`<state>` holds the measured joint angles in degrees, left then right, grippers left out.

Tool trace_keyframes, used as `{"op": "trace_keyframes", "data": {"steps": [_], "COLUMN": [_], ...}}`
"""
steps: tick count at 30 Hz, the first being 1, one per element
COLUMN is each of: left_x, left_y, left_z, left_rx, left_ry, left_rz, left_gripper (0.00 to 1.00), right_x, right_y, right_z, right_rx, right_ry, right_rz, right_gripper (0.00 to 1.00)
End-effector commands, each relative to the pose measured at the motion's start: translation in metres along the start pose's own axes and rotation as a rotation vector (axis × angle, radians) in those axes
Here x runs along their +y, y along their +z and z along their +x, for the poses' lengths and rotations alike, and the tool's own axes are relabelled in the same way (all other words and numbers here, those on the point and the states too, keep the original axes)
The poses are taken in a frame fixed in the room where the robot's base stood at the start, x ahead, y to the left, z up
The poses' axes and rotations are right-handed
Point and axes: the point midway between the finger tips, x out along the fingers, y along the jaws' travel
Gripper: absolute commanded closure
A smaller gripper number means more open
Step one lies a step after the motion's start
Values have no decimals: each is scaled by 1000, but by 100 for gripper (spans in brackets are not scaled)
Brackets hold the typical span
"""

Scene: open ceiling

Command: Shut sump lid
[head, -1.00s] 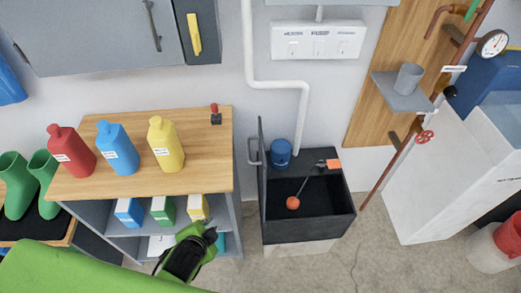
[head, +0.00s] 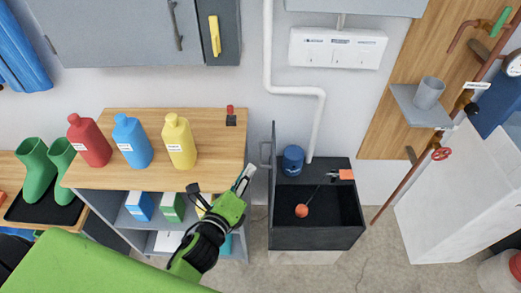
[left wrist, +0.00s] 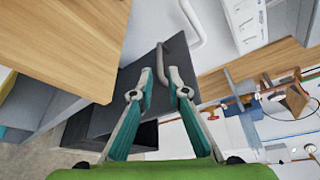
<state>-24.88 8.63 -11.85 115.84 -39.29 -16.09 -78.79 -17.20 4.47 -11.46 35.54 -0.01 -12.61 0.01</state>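The sump is a black open box (head: 285,238) on the floor, with an orange ball float (head: 301,211) and a blue cylinder (head: 292,160) in it. Its dark lid (head: 272,185) stands upright at the left side, with a grey handle (head: 264,155) on its left face. My left gripper (head: 246,175) is just left of the lid, beside the bench. In the left wrist view my left gripper (left wrist: 160,75) is open, with the lid (left wrist: 118,95) and handle (left wrist: 162,62) beyond its fingertips. I cannot tell whether it touches them. My right gripper is not in view.
A wooden bench (head: 210,140) with red, blue and yellow bottles stands close left of the lid. A white pipe (head: 317,125) runs down the wall behind. A white tank (head: 440,200) and a red-handled valve pipe stand to the right.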

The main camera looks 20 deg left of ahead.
Motion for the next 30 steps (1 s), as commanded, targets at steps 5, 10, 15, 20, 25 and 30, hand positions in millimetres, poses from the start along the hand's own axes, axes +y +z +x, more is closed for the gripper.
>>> {"op": "trace_keyframes", "data": {"steps": [5,10,15,20,25,30], "left_x": [-3,-1,0,0,0,0], "left_y": [2,1,1,1,0,0], "left_z": [39,75,102,115,119,118], "left_rx": [-2,-2,-1,-1,0,0], "left_ry": [-1,1,1,3,3,2], "left_rz": [-2,-4,-6,-6,-5,-5], "left_gripper": [85,85,85,85,85,85], "right_x": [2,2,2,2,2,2], "right_y": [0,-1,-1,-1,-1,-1], "right_z": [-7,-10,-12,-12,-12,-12], "right_rx": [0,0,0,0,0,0], "right_ry": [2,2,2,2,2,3], "right_rz": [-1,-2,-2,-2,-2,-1], "right_gripper": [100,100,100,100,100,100]}}
